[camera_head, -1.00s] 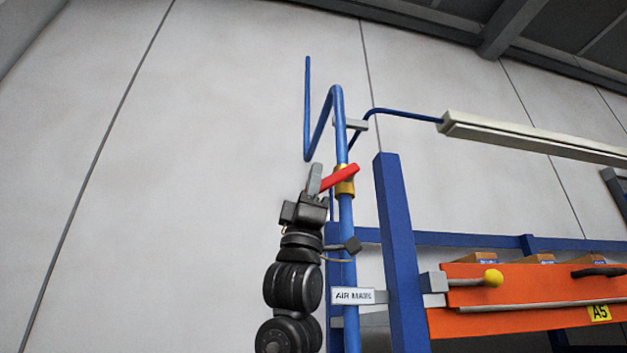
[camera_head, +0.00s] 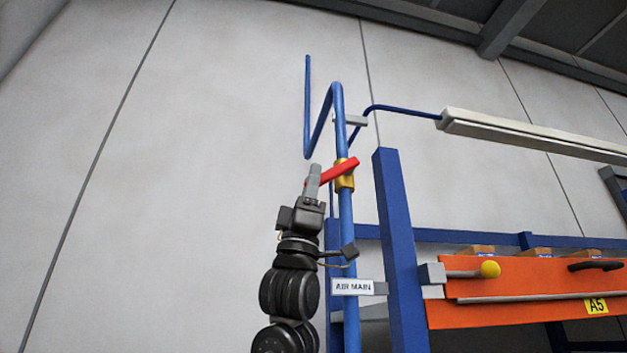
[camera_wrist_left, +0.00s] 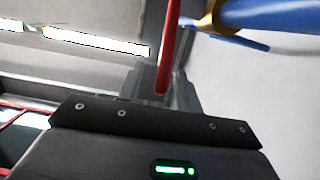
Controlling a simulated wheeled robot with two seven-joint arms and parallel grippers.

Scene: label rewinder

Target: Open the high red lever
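The red lever (camera_head: 340,170) is tilted, rising to the right to a brass valve body (camera_head: 344,184) on the upright blue pipe (camera_head: 346,235). My left gripper (camera_head: 313,176) is at the lever's lower left end. One finger covers part of the lever in the head view, and a bit of red shows to its left. In the left wrist view the lever (camera_wrist_left: 168,45) runs down between the two fingers (camera_wrist_left: 165,85), which stand close on both sides of it. They look shut on it, though the contact faces are hidden. My right gripper is not in view.
A blue rack post (camera_head: 400,250) stands just right of the pipe. A white AIR MAIN label (camera_head: 353,287) sits below the valve. An orange panel with a yellow knob (camera_head: 490,269) is farther right. The wall left of my arm is clear.

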